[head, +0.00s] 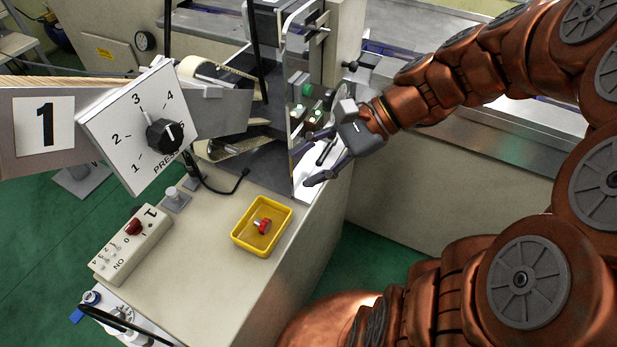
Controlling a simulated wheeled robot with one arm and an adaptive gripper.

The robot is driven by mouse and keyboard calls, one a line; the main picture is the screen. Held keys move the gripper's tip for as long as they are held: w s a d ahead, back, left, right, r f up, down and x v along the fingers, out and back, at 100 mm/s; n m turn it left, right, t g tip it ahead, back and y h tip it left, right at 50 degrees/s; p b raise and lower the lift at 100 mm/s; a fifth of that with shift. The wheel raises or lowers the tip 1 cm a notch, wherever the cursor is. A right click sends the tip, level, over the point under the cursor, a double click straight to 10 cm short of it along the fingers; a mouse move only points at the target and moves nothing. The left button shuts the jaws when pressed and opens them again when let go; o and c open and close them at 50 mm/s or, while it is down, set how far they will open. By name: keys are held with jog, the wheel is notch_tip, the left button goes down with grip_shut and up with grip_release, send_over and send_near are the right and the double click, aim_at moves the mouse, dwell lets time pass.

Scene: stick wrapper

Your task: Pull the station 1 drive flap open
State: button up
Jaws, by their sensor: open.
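My gripper (306,166) is open and empty, with its dark fingers pointing left. It is beside a thin upright metal panel (293,125) at the station's right side. I cannot tell for sure which part is the drive flap, or whether the fingers touch the panel. A pale surface (312,187) shows low behind the fingers. The station 1 sign (43,124) is at the left.
A dial board (137,122) marked PRESS stands left. On the beige cabinet top are a yellow tray (276,220) with a red-knobbed part (263,226), and a switch box (130,245). Green buttons (306,90) are above my gripper. Green floor shows below right.

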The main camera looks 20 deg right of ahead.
jog(key=shift+s+a+f+n+g+h+p, duration=0.2)
jog(key=shift+s+a+n+g+h, duration=0.1)
jog(key=shift+s+n, duration=0.25)
jog(key=shift+s+a+f+n+g+h+p, duration=0.1)
jog(key=shift+s+a+f+n+g+h, duration=0.2)
jog(key=shift+s, duration=0.4)
jog(key=shift+s+a+f+n+g+h+p, duration=0.1)
jog(key=shift+s+a+n+g+h+p, duration=0.15)
jog(key=shift+s+n, duration=0.35)
jog(key=shift+d, duration=0.1)
